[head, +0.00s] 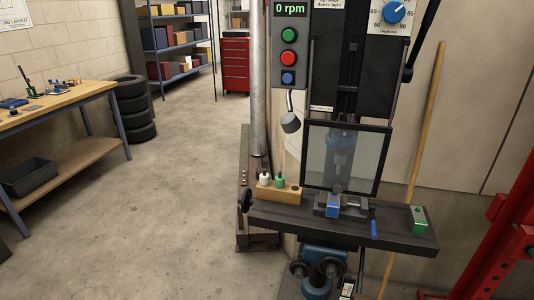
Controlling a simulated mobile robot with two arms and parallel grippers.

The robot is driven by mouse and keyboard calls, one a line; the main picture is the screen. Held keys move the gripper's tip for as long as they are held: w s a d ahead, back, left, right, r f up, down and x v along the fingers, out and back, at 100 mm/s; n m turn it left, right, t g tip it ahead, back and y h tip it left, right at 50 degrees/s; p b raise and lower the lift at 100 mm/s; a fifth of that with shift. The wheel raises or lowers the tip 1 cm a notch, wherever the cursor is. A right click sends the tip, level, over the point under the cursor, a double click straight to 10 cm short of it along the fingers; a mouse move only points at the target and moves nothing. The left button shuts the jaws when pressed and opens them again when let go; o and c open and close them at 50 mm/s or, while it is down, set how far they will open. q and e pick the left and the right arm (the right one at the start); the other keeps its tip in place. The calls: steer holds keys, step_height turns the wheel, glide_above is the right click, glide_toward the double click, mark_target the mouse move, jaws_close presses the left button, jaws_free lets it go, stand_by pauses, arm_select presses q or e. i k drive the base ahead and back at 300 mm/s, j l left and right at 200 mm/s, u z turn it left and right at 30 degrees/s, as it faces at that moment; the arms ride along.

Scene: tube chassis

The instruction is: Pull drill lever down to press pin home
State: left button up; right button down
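The drill press stands right of centre, its dark head (350,60) at the top and its display (290,9) reading 0 rpm. A black lever (417,45) rises on the right side of the head and runs out of the top of the picture. A framed clear guard (345,160) hangs in front of the spindle. Behind and below it, a vise (354,207) with a blue part sits on the dark table (285,215). I cannot make out a pin. Neither of my grippers is in view.
A wooden block (290,194) with small bottles is on the table's left, a green block (419,219) on its right. A broom-like pole (427,125) leans behind. A red frame (495,235) stands at far right. The floor (150,210) to the left is clear.

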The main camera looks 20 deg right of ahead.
mark_target(432, 8)
steer(key=i+l+z, duration=0.2)
steer(key=l, duration=0.2)
steer(key=i+l+z, duration=0.15)
steer(key=l, duration=0.2)
steer(key=i+l+z, duration=0.2)
steer(key=i+l, duration=0.05)
steer(key=l, duration=0.15)
